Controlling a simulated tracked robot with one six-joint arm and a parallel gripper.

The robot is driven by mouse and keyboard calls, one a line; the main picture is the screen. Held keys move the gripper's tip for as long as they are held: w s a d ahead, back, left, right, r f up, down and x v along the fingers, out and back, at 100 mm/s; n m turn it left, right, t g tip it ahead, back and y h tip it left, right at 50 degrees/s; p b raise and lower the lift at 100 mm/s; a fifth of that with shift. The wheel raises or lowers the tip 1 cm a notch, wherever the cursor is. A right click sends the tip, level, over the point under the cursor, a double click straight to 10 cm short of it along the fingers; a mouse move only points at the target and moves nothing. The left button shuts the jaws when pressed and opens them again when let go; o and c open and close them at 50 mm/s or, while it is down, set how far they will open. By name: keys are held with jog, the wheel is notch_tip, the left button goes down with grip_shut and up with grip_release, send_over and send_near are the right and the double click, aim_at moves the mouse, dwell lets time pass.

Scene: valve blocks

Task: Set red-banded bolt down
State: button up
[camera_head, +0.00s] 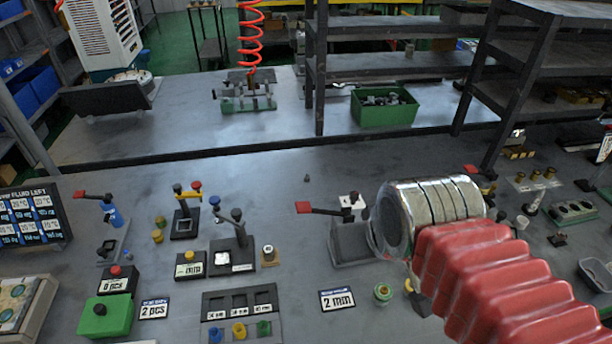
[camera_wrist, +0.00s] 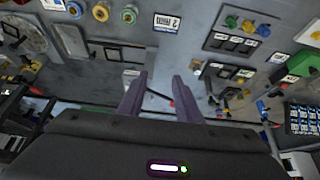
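In the wrist view my gripper (camera_wrist: 159,77) shows two purple fingers apart, with a clear gap and no bolt visible between them. In the head view my gripper is hidden behind my own arm. I cannot pick out a red-banded bolt in either view. A tray with three slots (camera_head: 208,305) lies at the front of the bench, with blue (camera_head: 215,335), yellow (camera_head: 239,330) and green (camera_head: 263,327) pieces before it. The tray also shows in the wrist view (camera_wrist: 212,42).
A red-handled lever fixture (camera_head: 350,240) stands mid-bench beside my arm. A dark shelf rack (camera_head: 400,65) and a green bin (camera_head: 384,108) are behind. The bench's far middle is mostly clear.

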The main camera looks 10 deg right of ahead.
jog(key=shift+o, duration=0.5)
jog(key=w+r+n, duration=0.2)
jog(key=w+r, duration=0.1)
jog(key=w, duration=1.9)
jog(key=w+d+f+n+y, duration=0.1)
jog(key=w+f, duration=0.6)
jog(key=w, duration=0.4)
jog(key=w+d+f+n+g, duration=0.1)
jog(key=w+f, duration=0.6)
jog(key=w, duration=0.4)
jog(key=shift+d+y, duration=0.15)
jog(key=shift+y, duration=0.25)
jog(key=shift+f, duration=0.1)
send_over(307, 177)
jog(key=s+d, duration=0.1)
jog(key=s, duration=0.1)
jog(key=f, duration=0.7)
jog(key=shift+w+f, duration=0.2)
jog(key=shift+f, duration=0.2)
